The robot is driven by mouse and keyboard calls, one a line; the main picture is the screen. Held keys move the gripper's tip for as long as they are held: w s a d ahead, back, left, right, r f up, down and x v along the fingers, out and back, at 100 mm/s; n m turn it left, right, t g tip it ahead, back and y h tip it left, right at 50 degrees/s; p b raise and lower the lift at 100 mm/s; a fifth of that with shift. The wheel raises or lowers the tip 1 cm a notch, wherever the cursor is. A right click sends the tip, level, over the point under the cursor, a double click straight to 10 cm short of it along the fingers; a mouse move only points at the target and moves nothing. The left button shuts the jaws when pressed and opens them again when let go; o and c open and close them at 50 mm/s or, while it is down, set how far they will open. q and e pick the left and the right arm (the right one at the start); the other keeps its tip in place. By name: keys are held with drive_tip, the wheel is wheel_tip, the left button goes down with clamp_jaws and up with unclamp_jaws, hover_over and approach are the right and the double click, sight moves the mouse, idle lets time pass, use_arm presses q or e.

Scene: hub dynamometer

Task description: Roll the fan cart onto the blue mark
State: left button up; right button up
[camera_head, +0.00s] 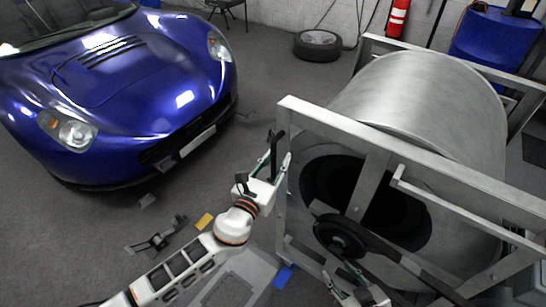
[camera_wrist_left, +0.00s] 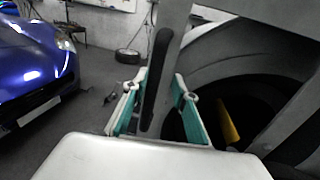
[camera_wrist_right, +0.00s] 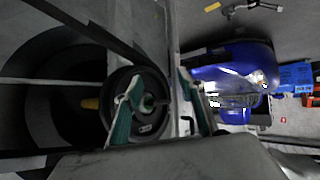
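The fan cart is a big grey metal drum (camera_head: 420,90) in a grey frame (camera_head: 335,122), at the right of the head view. A blue mark (camera_head: 284,277) lies on the floor by the frame's lower left corner. My left gripper (camera_head: 274,160) is at the frame's left post. In the left wrist view its fingers (camera_wrist_left: 160,98) are apart, with a black upright bar (camera_wrist_left: 157,70) between them and gaps beside it. My right gripper (camera_head: 352,287) is low in front of the frame. In the right wrist view its fingers (camera_wrist_right: 165,90) are apart, close to a black wheel (camera_wrist_right: 150,125); contact is unclear.
A blue car (camera_head: 120,90) stands at the left. A yellow mark (camera_head: 204,221) and a dark stand (camera_head: 157,240) are on the floor. A tyre (camera_head: 317,45), a red extinguisher (camera_head: 397,17) and a blue drum (camera_head: 492,38) are behind.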

use_arm(q)
drive_tip(key=shift+a, duration=0.15)
drive_tip(key=shift+s+a, duration=0.15)
drive_tip(key=shift+s, duration=0.1)
drive_tip(key=v, duration=1.1)
drive_tip(key=shift+s, duration=0.15)
drive_tip(key=s+a+f+m+g+y, duration=0.2)
drive_tip(key=s+a+f+m, duration=0.5)
drive_tip(key=m, duration=1)
drive_tip(key=s+a+f+m+g+y, duration=0.3)
drive_tip(key=s+a+f+m, duration=0.5)
drive_tip(key=m, duration=0.9)
drive_tip(key=a+f, duration=0.3)
drive_tip(key=f, duration=0.2)
drive_tip(key=shift+s+m, duration=0.25)
drive_tip(key=shift+m, duration=0.15)
